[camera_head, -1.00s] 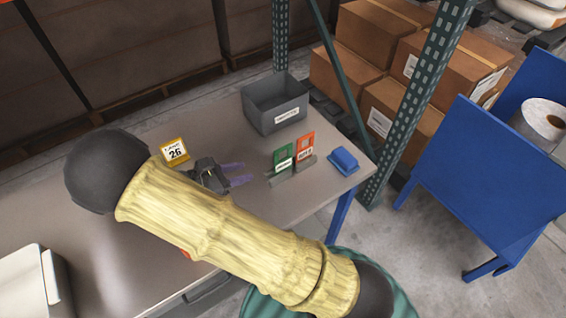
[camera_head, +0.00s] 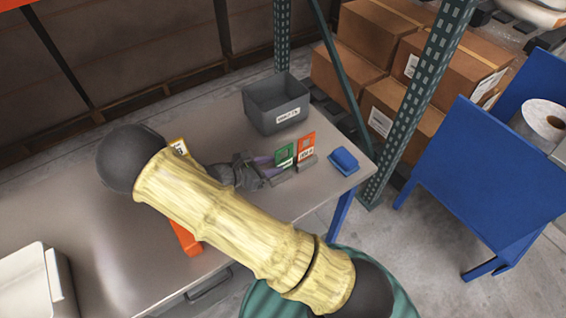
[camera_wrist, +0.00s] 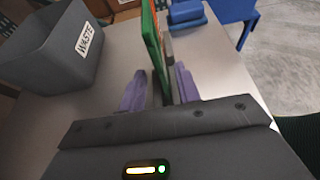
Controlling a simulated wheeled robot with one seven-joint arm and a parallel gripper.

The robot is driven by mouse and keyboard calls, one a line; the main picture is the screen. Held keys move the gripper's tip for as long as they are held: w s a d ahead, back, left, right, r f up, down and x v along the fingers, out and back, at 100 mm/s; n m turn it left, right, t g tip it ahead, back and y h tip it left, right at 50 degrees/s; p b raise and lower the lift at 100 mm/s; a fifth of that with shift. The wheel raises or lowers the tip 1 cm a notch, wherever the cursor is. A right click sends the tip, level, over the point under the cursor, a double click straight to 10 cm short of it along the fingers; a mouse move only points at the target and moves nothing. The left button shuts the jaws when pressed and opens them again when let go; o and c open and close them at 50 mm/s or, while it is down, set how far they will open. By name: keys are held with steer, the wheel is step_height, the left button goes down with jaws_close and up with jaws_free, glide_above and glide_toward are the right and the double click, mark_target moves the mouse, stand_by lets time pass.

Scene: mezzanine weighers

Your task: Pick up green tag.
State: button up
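The green tag (camera_head: 285,154) stands upright in a grey holder (camera_head: 307,164) on the table, left of an orange-red tag (camera_head: 306,147). In the wrist view the green tag (camera_wrist: 152,38) shows nearly edge-on, between the lines of my two purple fingers. My gripper (camera_head: 265,166) is at table level, just left of the green tag. In the wrist view my gripper (camera_wrist: 160,88) is open, with a finger on each side of the tag's lower end. I cannot tell whether either finger touches it.
A grey waste bin (camera_head: 277,107) stands behind the tags. A blue object (camera_head: 344,160) lies right of the holder, near the table's edge. A yellow-framed card (camera_head: 179,147) is partly hidden behind my arm. A green rack post (camera_head: 415,105) rises beyond the table.

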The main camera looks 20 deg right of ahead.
mark_target(285, 162)
steer(key=p+x, duration=0.1)
steer(key=x, duration=0.4)
steer(key=shift+d, duration=0.2)
jaws_close()
